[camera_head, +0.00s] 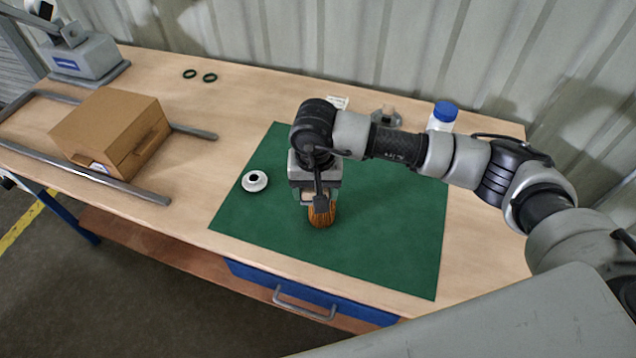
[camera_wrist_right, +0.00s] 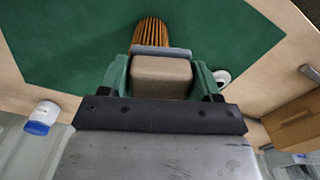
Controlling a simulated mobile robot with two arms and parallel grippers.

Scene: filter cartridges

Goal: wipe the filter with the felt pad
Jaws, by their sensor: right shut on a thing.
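The filter is an orange-brown pleated cartridge (camera_head: 329,217) on the green mat (camera_head: 390,240). Its pleats also show at the top of the right wrist view (camera_wrist_right: 151,32). My right gripper (camera_head: 318,194) is directly above the filter and hides part of it. In the right wrist view, its green fingers are shut on the felt pad (camera_wrist_right: 160,77), a beige block with a grey layer on its far side. That grey layer overlaps the near end of the filter in the picture; I cannot tell whether they touch. My left gripper is not in view.
A white ring-shaped part (camera_head: 255,181) lies left of the filter. A white bottle with a blue cap (camera_head: 443,114) stands behind my right arm. A cardboard box (camera_head: 110,130), two dark rings (camera_head: 210,77) and a grey device (camera_head: 85,58) are farther left. The mat's front right is clear.

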